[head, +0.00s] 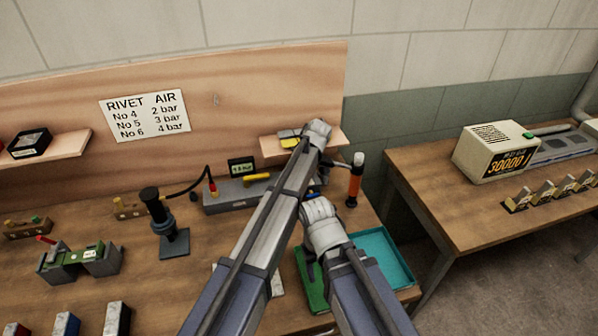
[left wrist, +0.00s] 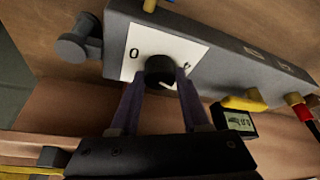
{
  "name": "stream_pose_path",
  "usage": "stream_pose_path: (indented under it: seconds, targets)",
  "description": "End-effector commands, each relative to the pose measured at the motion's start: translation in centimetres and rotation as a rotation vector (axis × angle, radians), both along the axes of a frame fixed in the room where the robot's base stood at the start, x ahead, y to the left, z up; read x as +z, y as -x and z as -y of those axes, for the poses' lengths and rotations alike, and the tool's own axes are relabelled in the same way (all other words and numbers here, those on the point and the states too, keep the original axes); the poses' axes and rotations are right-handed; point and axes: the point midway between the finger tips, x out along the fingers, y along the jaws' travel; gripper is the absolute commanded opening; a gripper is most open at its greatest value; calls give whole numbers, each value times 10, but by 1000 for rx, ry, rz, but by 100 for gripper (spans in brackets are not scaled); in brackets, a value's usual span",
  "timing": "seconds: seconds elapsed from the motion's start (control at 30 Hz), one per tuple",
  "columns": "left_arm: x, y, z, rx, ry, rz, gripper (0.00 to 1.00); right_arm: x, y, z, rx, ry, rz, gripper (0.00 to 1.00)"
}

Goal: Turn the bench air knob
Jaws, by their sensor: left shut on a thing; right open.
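The bench air unit (head: 228,196) is a long grey box on the bench, with a small dark display (head: 241,167) at its back. In the left wrist view the black round air knob (left wrist: 160,70) sits on a white dial plate (left wrist: 143,45) marked 0, with another mark partly hidden at right. My left gripper (left wrist: 161,82) has its two purple fingers closed on the sides of the knob. My left arm hides the knob and this gripper in the head view. My right gripper (head: 311,268) is open, mostly hidden under its wrist, over the bench's right part.
A yellow handle (head: 257,177) lies along the air unit. An orange-and-black tool (head: 355,180) stands right of my left arm. A black stand (head: 172,240) is at left.

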Motion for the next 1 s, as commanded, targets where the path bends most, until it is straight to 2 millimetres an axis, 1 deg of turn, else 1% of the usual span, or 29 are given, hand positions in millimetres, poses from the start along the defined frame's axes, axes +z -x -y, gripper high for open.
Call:
stream_pose_path:
  seconds: [0.3, 0.7, 0.73, 1.0]
  targets:
    - [0, 0, 1, 82, 1, 0, 0, 0, 0, 0, 0, 0, 0, 61]
    - [0, 0, 1, 88, 2, -1, 0, 0, 0, 0, 0, 0, 0, 61]
    - [0, 0, 1, 88, 2, -1, 48, 0, 0, 0, 0, 0, 0, 61]
    - [0, 0, 0, 87, 1, 0, 77, 0, 0, 0, 0, 0, 0, 61]
